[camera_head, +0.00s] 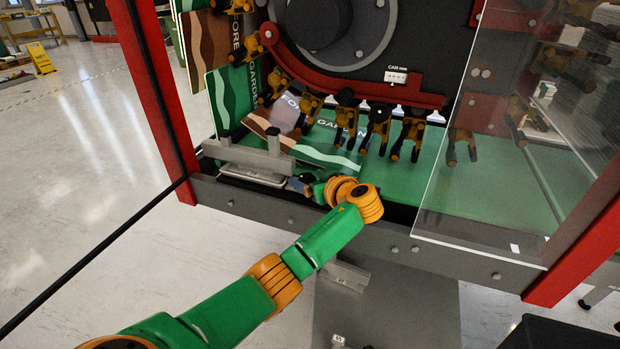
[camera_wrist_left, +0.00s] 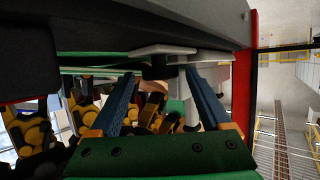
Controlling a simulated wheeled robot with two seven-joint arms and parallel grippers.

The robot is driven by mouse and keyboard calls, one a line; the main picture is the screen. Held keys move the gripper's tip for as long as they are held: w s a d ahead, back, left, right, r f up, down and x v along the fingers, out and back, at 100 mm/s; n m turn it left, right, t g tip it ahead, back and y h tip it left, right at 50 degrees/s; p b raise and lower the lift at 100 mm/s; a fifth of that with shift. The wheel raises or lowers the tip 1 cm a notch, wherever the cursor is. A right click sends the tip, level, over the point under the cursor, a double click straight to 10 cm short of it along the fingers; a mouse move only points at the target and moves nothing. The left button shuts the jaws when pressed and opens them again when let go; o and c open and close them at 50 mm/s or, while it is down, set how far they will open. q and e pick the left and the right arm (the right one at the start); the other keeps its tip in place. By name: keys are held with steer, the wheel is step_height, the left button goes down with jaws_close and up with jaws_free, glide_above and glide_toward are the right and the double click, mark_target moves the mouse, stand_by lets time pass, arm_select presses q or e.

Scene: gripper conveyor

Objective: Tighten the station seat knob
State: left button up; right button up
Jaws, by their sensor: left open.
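A grey metal seat (camera_head: 250,158) sits at the left end of the green conveyor bed, with two short posts on it. Each post has a dark cap, one on the left (camera_head: 225,136) and one on the right (camera_head: 272,131). I cannot tell which part is the seat knob. My left gripper (camera_head: 298,184) is just right of the seat's near end, low by the frame's front edge, and small in the head view. In the left wrist view its two blue fingers (camera_wrist_left: 160,82) are apart, close under a grey plate and post (camera_wrist_left: 178,55). My right gripper is out of view.
Several orange-and-black clamps (camera_head: 378,128) hang from the dark cam wheel above the green bed (camera_head: 485,180). Printed boards (camera_head: 327,148) lean and lie beside the seat. A clear panel (camera_head: 500,150) covers the right side; a red post (camera_head: 155,90) stands left.

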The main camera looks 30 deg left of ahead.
arm_select(q)
steer(key=shift+c, duration=0.8)
steer(key=shift+d, duration=0.1)
jaws_close()
steer(key=shift+s+r+m+t+h+p, duration=0.25)
steer(key=shift+m+t+p, duration=0.3)
steer(key=shift+p, duration=0.4)
steer(key=m+t+h+p, duration=0.1)
steer(key=m+h+p, duration=0.1)
steer(key=m+t+h+p, duration=0.2)
steer(key=p, duration=0.1)
steer(key=a+m+t+h+p, duration=0.1)
steer(key=m+t+h+p, duration=0.1)
steer(key=shift+s+r+m+p, duration=0.1)
steer(key=shift+s+m+p, duration=0.2)
steer(key=shift+s+m, duration=0.05)
steer(key=shift+a+m+t+h+p, duration=0.25)
steer(key=shift+m+t+h+p, duration=0.4)
steer(key=shift+m+h, duration=0.55)
steer(key=shift+a+f+m+h+p, duration=0.15)
steer(key=shift+m+h+p, duration=0.3)
steer(key=shift+m+h, duration=0.55)
steer(key=shift+f+h, duration=0.1)
steer(key=shift+h, duration=0.25)
